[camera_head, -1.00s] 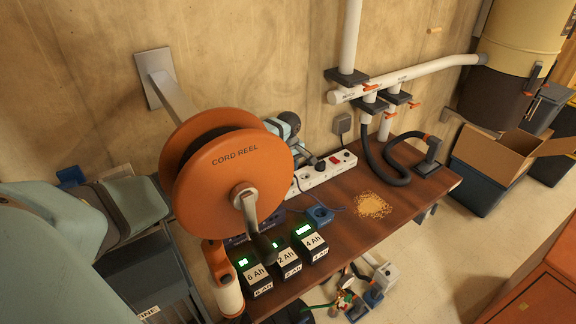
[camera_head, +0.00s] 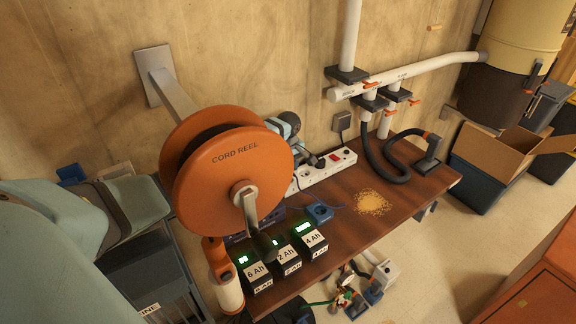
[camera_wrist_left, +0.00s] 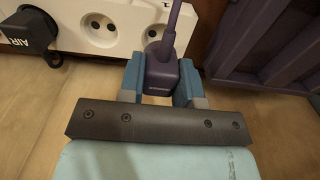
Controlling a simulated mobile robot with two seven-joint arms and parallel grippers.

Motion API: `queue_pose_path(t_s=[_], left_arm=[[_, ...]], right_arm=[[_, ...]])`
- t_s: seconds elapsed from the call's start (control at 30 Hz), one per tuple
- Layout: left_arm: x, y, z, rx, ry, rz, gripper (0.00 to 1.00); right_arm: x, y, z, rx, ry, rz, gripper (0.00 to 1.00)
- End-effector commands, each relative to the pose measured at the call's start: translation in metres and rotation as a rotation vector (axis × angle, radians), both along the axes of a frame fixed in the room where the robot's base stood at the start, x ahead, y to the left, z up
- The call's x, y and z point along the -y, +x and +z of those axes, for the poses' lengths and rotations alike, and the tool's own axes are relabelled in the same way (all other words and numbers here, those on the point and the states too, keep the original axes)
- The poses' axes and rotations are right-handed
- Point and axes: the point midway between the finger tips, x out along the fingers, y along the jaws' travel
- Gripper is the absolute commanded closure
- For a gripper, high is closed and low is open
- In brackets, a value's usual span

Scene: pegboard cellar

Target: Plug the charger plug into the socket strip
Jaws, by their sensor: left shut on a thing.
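The white socket strip (camera_head: 338,167) lies along the back of the bench against the wall; it also shows across the top of the left wrist view (camera_wrist_left: 88,20), with open round sockets. My left gripper (camera_wrist_left: 161,68) is shut on the dark purple charger plug (camera_wrist_left: 166,78), whose cord rises from it. The plug's upper end is close to the strip's near side; whether it touches or its pins are in a socket is hidden. In the head view the cord reel partly hides my left gripper and hides the plug. My right gripper is not in view.
The orange cord reel (camera_head: 220,185) stands in front of the strip's left part. A black plug marked AIR (camera_wrist_left: 30,30) is at the strip.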

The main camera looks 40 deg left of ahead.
Motion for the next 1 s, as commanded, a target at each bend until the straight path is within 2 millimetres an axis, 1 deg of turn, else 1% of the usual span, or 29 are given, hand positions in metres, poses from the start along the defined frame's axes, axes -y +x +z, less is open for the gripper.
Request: queue_pose_path(t_s=[1.0], left_arm=[[0.0, 0.0, -0.015, 0.0, 0.0, 0.001, 0.97]], right_arm=[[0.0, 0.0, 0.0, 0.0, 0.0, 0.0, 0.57]])
